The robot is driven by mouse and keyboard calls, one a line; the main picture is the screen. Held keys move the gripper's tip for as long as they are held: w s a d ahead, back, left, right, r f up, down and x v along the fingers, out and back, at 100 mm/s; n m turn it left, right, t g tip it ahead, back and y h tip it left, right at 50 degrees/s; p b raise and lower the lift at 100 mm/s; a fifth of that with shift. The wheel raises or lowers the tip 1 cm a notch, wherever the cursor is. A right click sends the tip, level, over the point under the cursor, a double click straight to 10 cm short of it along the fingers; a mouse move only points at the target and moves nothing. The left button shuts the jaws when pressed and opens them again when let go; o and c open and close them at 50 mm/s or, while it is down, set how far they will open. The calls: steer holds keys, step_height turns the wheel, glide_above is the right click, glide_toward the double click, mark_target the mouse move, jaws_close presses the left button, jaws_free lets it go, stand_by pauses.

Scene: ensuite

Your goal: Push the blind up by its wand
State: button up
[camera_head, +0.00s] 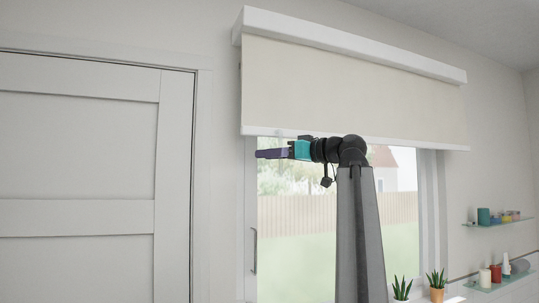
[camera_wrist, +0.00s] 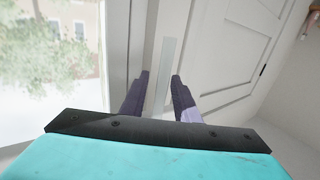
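The cream blind (camera_head: 350,88) hangs partly lowered over the upper window, with a white bottom rail (camera_head: 400,143). My gripper (camera_head: 258,154), with purple fingers and a teal body, is just below the left end of that rail. In the wrist view my gripper (camera_wrist: 160,76) has its two fingers apart. A pale, translucent strip that looks like the wand (camera_wrist: 167,62) shows between them, with visible gaps at the sides. I cannot tell how deep between the fingers it sits. In the head view the wand is mostly not discernible.
A white panelled door (camera_head: 80,180) stands left of the window. Two potted plants (camera_head: 437,280) stand below the window at the right. Glass shelves (camera_head: 500,222) with small bottles and jars are on the right wall. My arm rises in front of the window.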

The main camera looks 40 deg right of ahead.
mark_target(270, 136)
jaws_close()
steer(key=shift+r+p, duration=1.4)
steer(key=shift+r, duration=1)
jaws_free()
